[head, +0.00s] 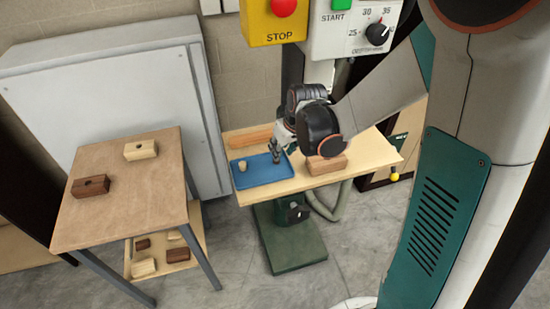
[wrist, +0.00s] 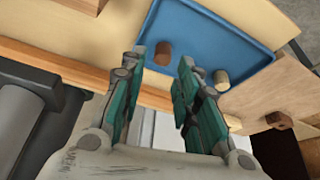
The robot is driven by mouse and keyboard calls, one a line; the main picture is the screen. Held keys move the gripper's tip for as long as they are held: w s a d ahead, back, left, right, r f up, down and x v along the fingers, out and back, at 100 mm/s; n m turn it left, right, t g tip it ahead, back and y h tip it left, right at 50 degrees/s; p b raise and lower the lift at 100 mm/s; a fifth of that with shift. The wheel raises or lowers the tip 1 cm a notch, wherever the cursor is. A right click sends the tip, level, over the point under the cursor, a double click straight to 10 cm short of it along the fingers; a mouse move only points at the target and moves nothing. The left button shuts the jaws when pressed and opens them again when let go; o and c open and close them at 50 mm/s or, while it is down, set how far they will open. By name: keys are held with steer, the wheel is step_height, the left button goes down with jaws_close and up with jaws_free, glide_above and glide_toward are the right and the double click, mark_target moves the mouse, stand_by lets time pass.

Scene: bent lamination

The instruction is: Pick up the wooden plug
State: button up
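A blue tray (head: 262,178) lies on the light wooden bench, and it fills the top of the wrist view (wrist: 205,35). Two short round wooden plugs are in it. A pale plug (head: 242,165) stands at the tray's left in the head view; in the wrist view the pale plug (wrist: 222,79) is right of my fingers. A darker brown plug (wrist: 163,53) shows between my fingertips in the wrist view; my gripper seems to hide it in the head view. My gripper (wrist: 161,60) is open, teal fingers apart, above the tray (head: 276,157). Contact with the brown plug cannot be told.
A brown wooden block (head: 326,164) lies on the bench right of the tray. A long orange-brown wooden piece (head: 250,137) lies behind it. A separate table (head: 125,210) at left holds a dark block (head: 91,186) and a pale block (head: 140,150). A control box with a stop button (head: 284,8) hangs above.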

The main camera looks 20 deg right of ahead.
steer(key=shift+b+x, duration=0.65)
steer(key=shift+x, duration=2.15)
steer(key=shift+a, duration=0.2)
steer(key=c, duration=0.5)
